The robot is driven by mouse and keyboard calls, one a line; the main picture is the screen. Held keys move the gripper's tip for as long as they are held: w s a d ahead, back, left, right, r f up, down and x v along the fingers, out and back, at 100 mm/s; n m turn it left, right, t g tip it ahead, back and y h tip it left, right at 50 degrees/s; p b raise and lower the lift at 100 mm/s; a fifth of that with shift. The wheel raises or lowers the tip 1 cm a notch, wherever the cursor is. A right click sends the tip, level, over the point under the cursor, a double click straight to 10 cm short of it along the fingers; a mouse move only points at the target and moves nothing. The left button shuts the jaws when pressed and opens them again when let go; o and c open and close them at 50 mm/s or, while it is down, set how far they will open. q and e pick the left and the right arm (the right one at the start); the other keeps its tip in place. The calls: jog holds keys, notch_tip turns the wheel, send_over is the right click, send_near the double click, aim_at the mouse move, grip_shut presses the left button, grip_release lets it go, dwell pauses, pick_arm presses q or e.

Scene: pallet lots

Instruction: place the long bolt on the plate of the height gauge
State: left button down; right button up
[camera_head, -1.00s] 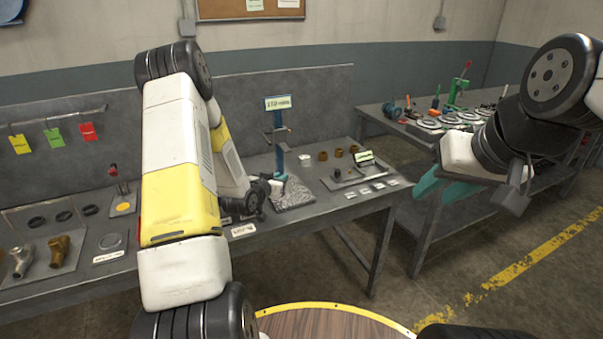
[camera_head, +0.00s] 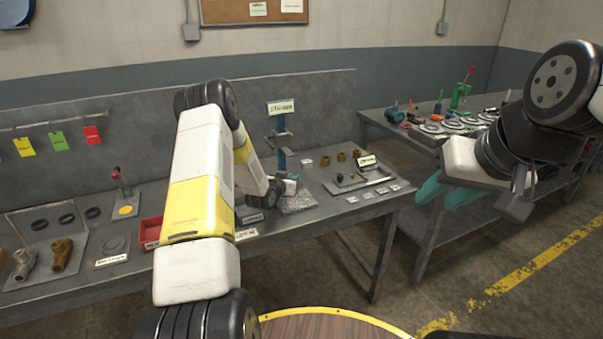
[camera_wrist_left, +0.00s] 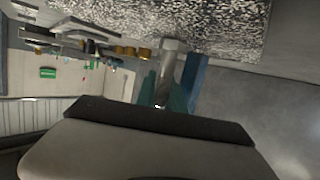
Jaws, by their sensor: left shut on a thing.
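The height gauge has a blue column (camera_head: 281,150) with a sign on top and a speckled grey plate (camera_head: 300,203) at its foot on the long bench. My left gripper (camera_wrist_left: 172,92) has teal fingers and is shut on the long bolt (camera_wrist_left: 172,58), a grey metal bolt with a hex head. In the left wrist view the bolt's head shows near the edge of the speckled plate (camera_wrist_left: 190,18); I cannot tell whether they touch. In the head view my left wrist hides most of this. My right gripper (camera_head: 448,193) has its teal fingers apart, empty, in front of the second bench.
A tray (camera_head: 350,184) with small parts lies right of the gauge, with brown nuts (camera_head: 341,157) behind it. A red bin (camera_head: 152,230) is left of my left arm. Fittings and rings lie further left. The second bench (camera_head: 470,150) holds discs and tools.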

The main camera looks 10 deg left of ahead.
pick_arm(q)
jog(key=c, duration=1.7)
grip_release()
jog(key=shift+f, duration=0.15)
